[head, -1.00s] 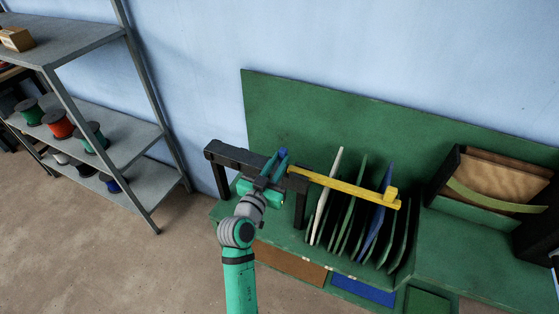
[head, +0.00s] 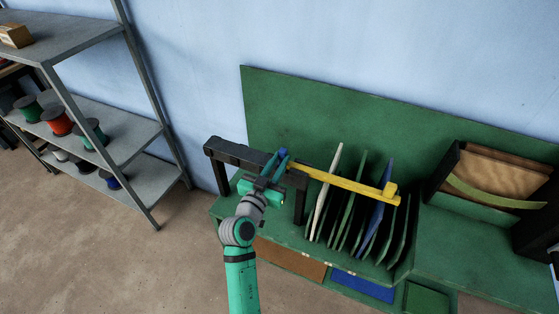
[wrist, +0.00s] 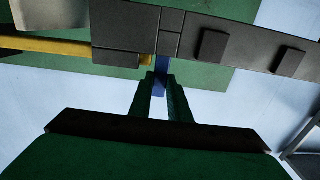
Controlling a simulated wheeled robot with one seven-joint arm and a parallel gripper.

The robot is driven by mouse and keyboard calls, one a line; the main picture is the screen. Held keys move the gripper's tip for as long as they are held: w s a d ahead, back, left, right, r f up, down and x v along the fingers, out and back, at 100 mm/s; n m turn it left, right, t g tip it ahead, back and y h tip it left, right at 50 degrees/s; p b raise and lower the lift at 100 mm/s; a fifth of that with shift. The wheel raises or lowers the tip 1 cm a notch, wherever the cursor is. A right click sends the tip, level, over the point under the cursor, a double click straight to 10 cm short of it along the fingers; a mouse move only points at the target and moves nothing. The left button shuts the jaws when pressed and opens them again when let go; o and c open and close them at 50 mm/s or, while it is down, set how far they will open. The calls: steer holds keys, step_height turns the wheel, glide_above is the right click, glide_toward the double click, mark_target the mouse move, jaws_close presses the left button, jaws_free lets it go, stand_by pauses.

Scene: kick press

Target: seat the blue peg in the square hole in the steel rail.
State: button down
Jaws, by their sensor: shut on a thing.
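The dark steel rail (head: 236,154) stands on legs at the left end of the green bench and crosses the top of the wrist view (wrist: 235,42). A yellow bar (head: 340,181) runs right from the rail's right end. My gripper (head: 276,166) is at the rail's front, near that right end. Its fingers (wrist: 161,88) are shut on the blue peg (wrist: 162,70), whose upper end shows in the head view (head: 282,153). The peg's far end meets the rail's edge in the wrist view. The square hole is not clearly visible, so I cannot tell whether the peg is in it.
A rack of upright panels (head: 319,205) stands under the yellow bar. A wooden-fronted box (head: 497,182) sits at the bench's right. A grey shelf unit (head: 133,140) with spools stands at the left. Open floor (head: 95,250) lies between shelf and bench.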

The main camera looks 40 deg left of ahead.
steer(key=shift+f, duration=0.15)
steer(key=c, duration=1.6)
jaws_free()
steer(key=shift+v, duration=3.55)
